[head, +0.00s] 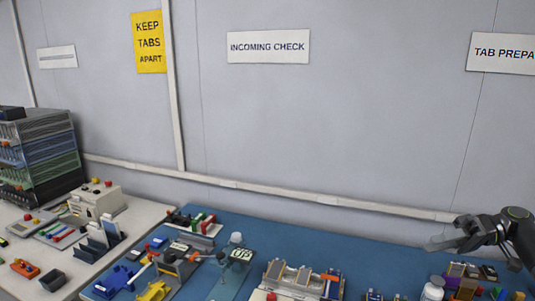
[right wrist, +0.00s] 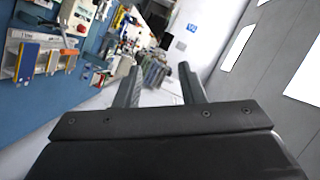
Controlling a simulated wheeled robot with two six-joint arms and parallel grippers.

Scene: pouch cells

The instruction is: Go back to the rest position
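My right gripper (head: 436,242) is at the right side of the head view, raised above the far right part of the blue bench (head: 330,239) and close to the wall. In the right wrist view the fingers of the right gripper (right wrist: 158,70) stand apart with nothing held between them. My left gripper shows in neither view.
The blue bench carries a rack with silvery pouches (head: 300,278), a blue clamp (head: 116,282), a yellow part (head: 154,291) and a white-capped bottle (head: 433,289) below my right gripper. A white table (head: 135,215) with stacked trays (head: 40,150) stands left.

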